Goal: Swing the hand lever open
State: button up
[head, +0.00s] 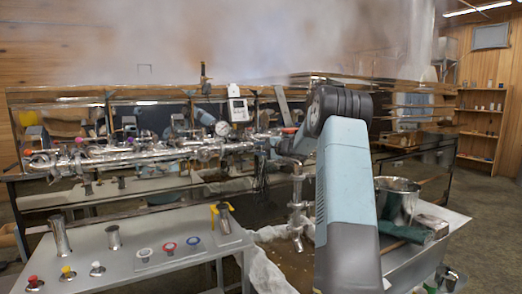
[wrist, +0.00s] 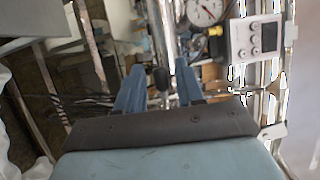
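My gripper (wrist: 159,70) shows in the wrist view as two blue fingers standing apart, with a gap between them. A small dark grip-like piece (wrist: 162,79) shows between the fingers, in front of a shiny vertical pipe; it may be the hand lever's end. I cannot tell whether a finger touches it. In the head view my arm reaches to the shiny pipework (head: 150,152), and the gripper is hard to make out there. The lever cannot be picked out surely in the head view.
A round gauge (wrist: 204,11) and a white control box (wrist: 255,38) sit close right of the fingers. A grey table (head: 130,258) holds metal cups and coloured knobs. A metal pot (head: 397,200) stands at right. Steam hangs above the pipework.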

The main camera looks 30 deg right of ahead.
jog(key=shift+w, duration=0.15)
grip_shut()
dwell(0.4)
jog(key=shift+a+f, duration=0.1)
